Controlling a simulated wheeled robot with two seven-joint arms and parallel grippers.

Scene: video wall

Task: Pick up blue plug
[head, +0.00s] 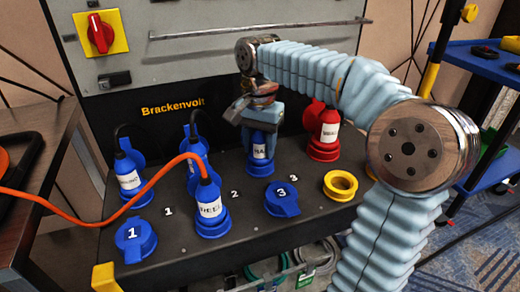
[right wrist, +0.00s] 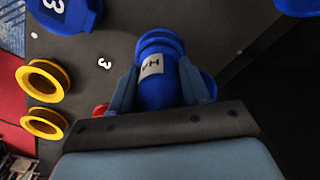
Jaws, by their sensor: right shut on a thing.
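A blue plug (head: 259,150) with a white label reading "HA" stands in the back row of the dark panel, near the middle. My right gripper (head: 259,128) reaches down over it from above and is shut on it. In the right wrist view the same blue plug (right wrist: 160,70) sits between the two fingers of my right gripper (right wrist: 163,88), its ribbed collar beyond them. Whether the plug is still seated in its socket is hard to tell. Other blue plugs (head: 208,205) stand to the left, one with an orange cable. My left gripper is not in view.
A red plug (head: 324,135) stands just right of the held plug. Blue capped sockets (head: 135,240) (head: 283,199) and a yellow ring socket (head: 340,186) line the front row. A grey cabinet with a metal rail (head: 240,27) rises behind. A blue shelf cart (head: 490,60) stands at right.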

